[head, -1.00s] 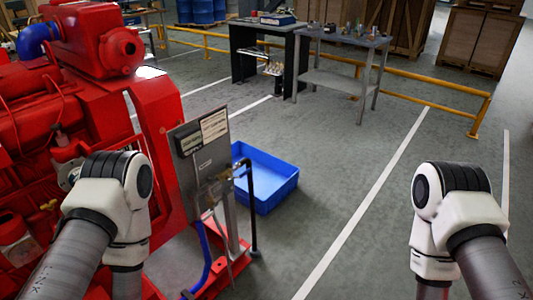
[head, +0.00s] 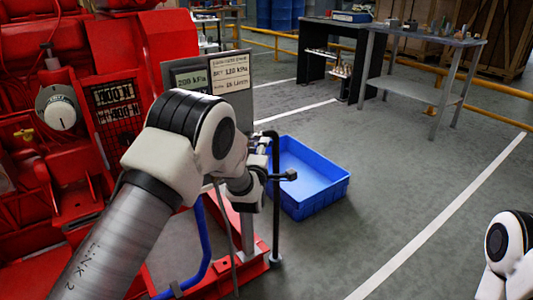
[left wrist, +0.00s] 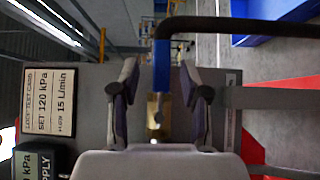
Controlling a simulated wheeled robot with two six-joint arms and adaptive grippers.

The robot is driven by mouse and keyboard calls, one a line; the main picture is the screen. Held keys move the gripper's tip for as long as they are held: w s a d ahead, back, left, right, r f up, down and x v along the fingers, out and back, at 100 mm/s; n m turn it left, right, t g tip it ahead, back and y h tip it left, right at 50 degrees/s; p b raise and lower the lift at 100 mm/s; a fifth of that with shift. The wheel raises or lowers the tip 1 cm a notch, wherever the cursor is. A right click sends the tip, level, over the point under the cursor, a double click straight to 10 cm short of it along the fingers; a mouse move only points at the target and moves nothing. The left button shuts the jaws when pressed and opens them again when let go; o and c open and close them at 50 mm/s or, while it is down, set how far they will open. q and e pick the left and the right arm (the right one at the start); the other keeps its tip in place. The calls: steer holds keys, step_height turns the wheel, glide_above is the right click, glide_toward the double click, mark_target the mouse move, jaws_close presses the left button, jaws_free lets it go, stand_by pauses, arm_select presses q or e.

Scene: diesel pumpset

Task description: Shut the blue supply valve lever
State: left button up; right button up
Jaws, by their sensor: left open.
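The blue supply valve lever (left wrist: 162,66) shows in the left wrist view, running up from a brass valve body (left wrist: 154,118). My left gripper (left wrist: 158,78) is open, with one finger on each side of the lever. A gap shows between the lever and each finger, so I see no grip on it. In the head view my left arm reaches to the valve beside the grey panel (head: 233,98) and hides the lever. My right arm shows only at the lower right edge; its gripper is out of view.
A black pipe (head: 276,205) stands right by the valve and crosses above the lever in the wrist view. A blue crate (head: 318,196) lies on the floor behind. The red pumpset (head: 75,150) fills the left. Open floor lies to the right.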

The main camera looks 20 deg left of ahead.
arm_select(q)
steer(key=w, duration=0.4)
steer(key=shift+w+a+f+b, duration=0.1)
steer(key=shift+a+b, duration=0.25)
jaws_close()
